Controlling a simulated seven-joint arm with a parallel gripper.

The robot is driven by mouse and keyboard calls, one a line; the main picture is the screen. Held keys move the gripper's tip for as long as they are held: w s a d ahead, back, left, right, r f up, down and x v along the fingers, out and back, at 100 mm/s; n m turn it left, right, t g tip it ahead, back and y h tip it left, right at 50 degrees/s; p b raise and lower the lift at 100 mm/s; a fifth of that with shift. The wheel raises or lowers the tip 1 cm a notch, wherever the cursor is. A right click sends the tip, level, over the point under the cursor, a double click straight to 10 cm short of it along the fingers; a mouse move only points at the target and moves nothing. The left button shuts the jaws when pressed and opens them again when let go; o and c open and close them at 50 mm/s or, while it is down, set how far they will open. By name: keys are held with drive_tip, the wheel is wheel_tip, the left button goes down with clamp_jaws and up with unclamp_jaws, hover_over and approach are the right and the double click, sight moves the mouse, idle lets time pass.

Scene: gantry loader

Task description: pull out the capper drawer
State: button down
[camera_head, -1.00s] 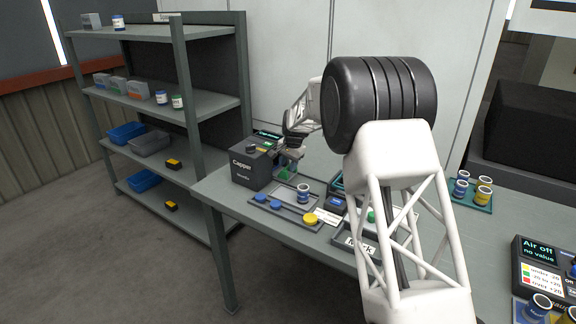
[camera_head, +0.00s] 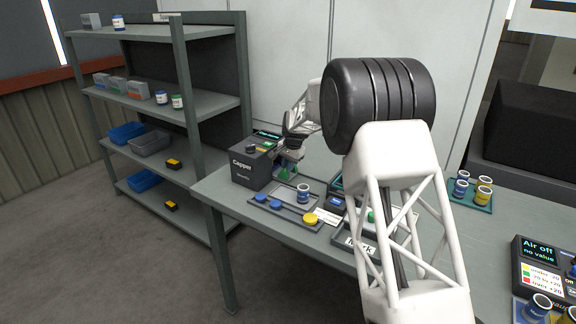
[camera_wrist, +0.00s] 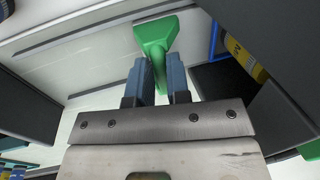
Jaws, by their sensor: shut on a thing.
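The capper (camera_head: 252,165) is a dark grey box with a white label at the far left end of the bench. My gripper (camera_wrist: 155,82) has its two blue fingers shut on a green handle (camera_wrist: 156,36), which flares out beyond the fingertips. In the head view my gripper (camera_head: 290,154) is at the right side of the capper, and a bit of green shows just below it. The wrist hides most of that side, so I cannot tell how far the drawer is out.
A shelf rack (camera_head: 190,150) stands to the left. A yellow-labelled jar (camera_wrist: 246,57) is close on the right in the wrist view.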

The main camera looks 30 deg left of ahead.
drive_tip(key=shift+w+d, duration=0.1)
drive_tip(key=shift+d, duration=7.1)
drive_tip(key=c, duration=1.2)
unclamp_jaws()
drive_tip(key=shift+d, duration=0.1)
drive_tip(key=shift+o, duration=0.5)
drive_tip(key=shift+r, duration=0.15)
wheel_tip(320, 180, up, 7)
drive_tip(key=d, duration=0.1)
drive_tip(key=shift+d+r, duration=0.15)
drive_tip(key=shift+r, duration=0.05)
drive_tip(key=shift+d, duration=0.1)
